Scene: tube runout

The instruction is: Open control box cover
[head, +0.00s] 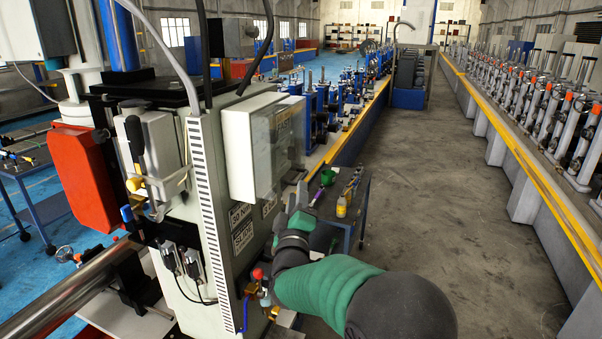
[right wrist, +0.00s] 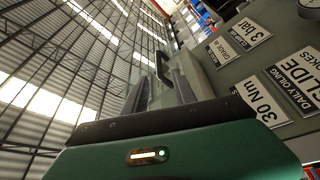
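The control box (head: 237,150) is an off-white box on the side of the grey machine, near the picture's middle. Its cover (head: 277,142) is a see-through panel on the side facing the aisle and looks closed. My right gripper (head: 297,194) is below and just beside the box's lower right corner, apart from the cover as far as I can tell. In the right wrist view its two fingers (right wrist: 162,84) stand apart with nothing clearly held between them. My left gripper is not in view.
Label plates (head: 241,228) are on the machine below the box; they also show in the right wrist view (right wrist: 262,97). A small dark table with a yellow bottle (head: 341,206) stands behind my right arm. The concrete aisle (head: 430,180) to the right is clear.

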